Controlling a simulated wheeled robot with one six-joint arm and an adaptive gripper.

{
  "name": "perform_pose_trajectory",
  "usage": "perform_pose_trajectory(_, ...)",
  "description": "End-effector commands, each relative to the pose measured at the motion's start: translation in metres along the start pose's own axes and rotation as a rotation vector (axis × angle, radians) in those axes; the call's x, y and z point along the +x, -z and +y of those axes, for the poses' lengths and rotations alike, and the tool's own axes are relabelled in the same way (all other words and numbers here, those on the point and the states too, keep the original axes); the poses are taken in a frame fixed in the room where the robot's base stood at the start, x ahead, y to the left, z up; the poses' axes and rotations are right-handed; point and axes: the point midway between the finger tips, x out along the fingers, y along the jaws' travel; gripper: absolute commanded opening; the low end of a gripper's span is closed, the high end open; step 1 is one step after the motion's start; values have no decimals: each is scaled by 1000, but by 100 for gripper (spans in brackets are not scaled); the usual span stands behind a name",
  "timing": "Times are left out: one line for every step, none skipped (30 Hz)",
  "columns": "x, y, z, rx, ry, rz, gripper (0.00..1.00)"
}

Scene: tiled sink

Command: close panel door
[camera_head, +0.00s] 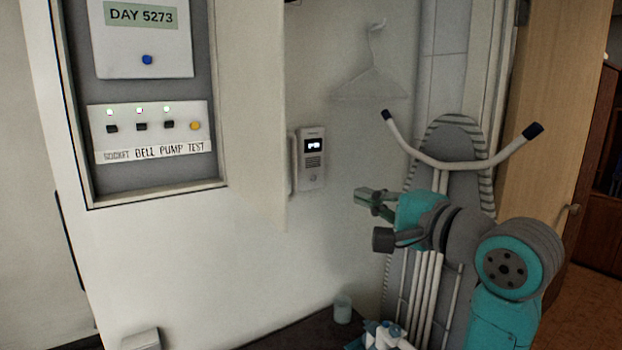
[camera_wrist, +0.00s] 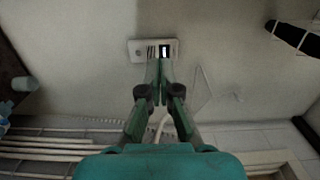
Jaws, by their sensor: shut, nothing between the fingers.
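The panel (camera_head: 150,100) is a grey-framed recess in the wall at the left of the head view. It is uncovered, showing a "DAY 5273" display and a row of switches. A pale flat surface (camera_head: 248,110) to its right, with a vertical free edge, appears to be its door standing open; its hinge is not clear. My gripper (camera_head: 362,195) is right of that edge, apart from it, pointing left. In the wrist view my gripper (camera_wrist: 160,68) has its green fingers together and empty. The panel and door are not recognisable there.
A white intercom (camera_head: 312,158) is on the wall behind; it also shows in the wrist view (camera_wrist: 152,50). A hanger (camera_head: 370,85) hangs above. A striped ironing board (camera_head: 455,135) and white rack stand behind my arm. A cup (camera_head: 342,308) sits on the dark counter below.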

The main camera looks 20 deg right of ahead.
Motion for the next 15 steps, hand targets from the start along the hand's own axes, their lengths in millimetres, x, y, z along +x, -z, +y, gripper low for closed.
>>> perform_pose_trajectory(-2,0,-8,1,1,-3,0)
perform_pose_trajectory(-3,0,-11,3,0,-4,0)
perform_pose_trajectory(-3,-1,-14,4,-2,-5,0)
perform_pose_trajectory(-4,-1,-16,5,-3,-6,0)
perform_pose_trajectory(-3,-1,-17,6,-4,-7,0)
perform_pose_trajectory(-2,-1,-17,8,-5,-8,0)
perform_pose_trajectory(-1,-1,-18,8,-5,-9,0)
perform_pose_trajectory(1,-1,-18,9,-6,-9,0)
perform_pose_trajectory(5,-2,-17,9,-6,-10,0)
perform_pose_trajectory(8,-2,-17,10,-6,-11,0)
perform_pose_trajectory(12,-2,-17,10,-6,-11,0)
perform_pose_trajectory(18,-2,-17,10,-6,-11,0)
perform_pose_trajectory(23,-2,-17,10,-7,-11,0)
perform_pose_trajectory(29,-2,-17,10,-7,-12,0)
perform_pose_trajectory(36,-3,-17,9,-5,-12,0)
